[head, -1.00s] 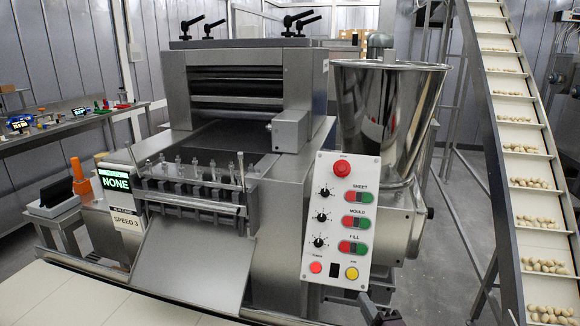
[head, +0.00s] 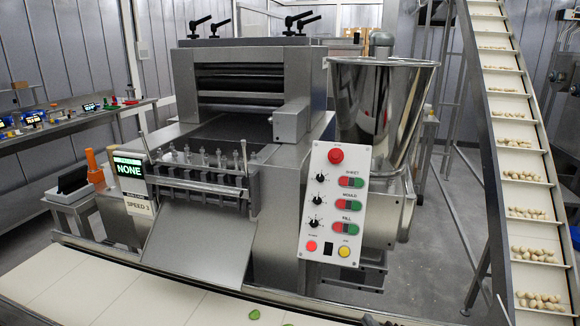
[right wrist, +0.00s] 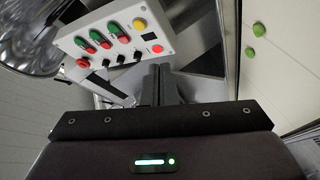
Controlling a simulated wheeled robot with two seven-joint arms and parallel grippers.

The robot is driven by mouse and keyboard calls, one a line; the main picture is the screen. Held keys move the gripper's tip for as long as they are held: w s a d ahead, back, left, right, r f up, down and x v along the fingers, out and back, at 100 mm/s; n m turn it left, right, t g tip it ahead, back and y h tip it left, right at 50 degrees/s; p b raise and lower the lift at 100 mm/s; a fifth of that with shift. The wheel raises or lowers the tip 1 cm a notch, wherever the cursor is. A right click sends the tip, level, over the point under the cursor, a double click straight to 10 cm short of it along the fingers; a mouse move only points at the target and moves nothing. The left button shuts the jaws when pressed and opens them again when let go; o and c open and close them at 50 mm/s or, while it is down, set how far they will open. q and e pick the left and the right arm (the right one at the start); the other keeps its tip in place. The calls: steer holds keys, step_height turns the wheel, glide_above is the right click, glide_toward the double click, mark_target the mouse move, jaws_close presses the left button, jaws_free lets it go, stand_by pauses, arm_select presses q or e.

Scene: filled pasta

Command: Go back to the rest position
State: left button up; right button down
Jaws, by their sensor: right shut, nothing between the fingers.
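My right gripper (head: 374,320) shows only as a dark tip at the bottom edge of the head view, below the control panel (head: 336,202). In the right wrist view the gripper (right wrist: 163,72) points toward the panel (right wrist: 117,45), its two dark fingers together and empty. It looks apart from the panel buttons. My left gripper is in neither view.
The steel pasta machine (head: 215,240) fills the middle, with a steel hopper (head: 375,110) at its right. A pale belt (head: 120,300) runs in front, with a green piece (head: 254,314) on it. An inclined conveyor (head: 520,160) carries pale pieces at right.

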steer(key=s+d+f+m+g+h, duration=0.1)
steer(key=s+f+m+g, duration=0.1)
steer(key=s+m+g, duration=0.65)
steer(key=s+d+f+m+g+h, duration=0.1)
steer(key=s+f+m+g, duration=0.25)
steer(key=s, duration=1.05)
step_height(320, 180, down, 30)
steer(key=s+g, duration=0.1)
steer(key=s, duration=0.2)
steer(key=s+d+f, duration=0.1)
steer(key=s+f, duration=0.7)
steer(key=s, duration=0.1)
steer(key=s+d+f+g, duration=0.1)
steer(key=s+d+f, duration=0.1)
steer(key=s+f, duration=0.7)
steer(key=shift+s+d+f, duration=0.2)
steer(key=shift+s+d, duration=0.1)
steer(key=shift+s, duration=0.25)
